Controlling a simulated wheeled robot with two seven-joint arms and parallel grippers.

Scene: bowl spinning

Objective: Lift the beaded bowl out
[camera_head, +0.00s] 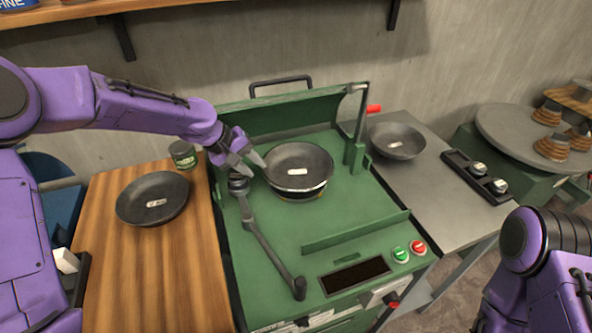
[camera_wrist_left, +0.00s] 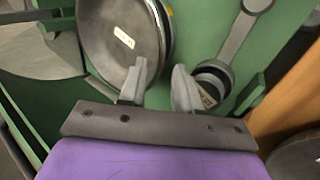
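A dark metal bowl with a small white label (camera_head: 298,160) sits in the green machine (camera_head: 330,222), on a round seat with a little yellow showing below it. I take it for the beaded bowl, but no bead on its rim can be made out. It also shows in the left wrist view (camera_wrist_left: 112,62). My left gripper (camera_head: 252,164) is just left of the bowl's rim, fingers apart and empty.
A crank arm (camera_head: 262,238) stands left of the bowl. A dark bowl (camera_head: 153,198) and a small can (camera_head: 183,154) are on the wooden table. Another bowl (camera_head: 398,141) sits on the grey table. Green and red buttons (camera_head: 409,251) are on the machine's front.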

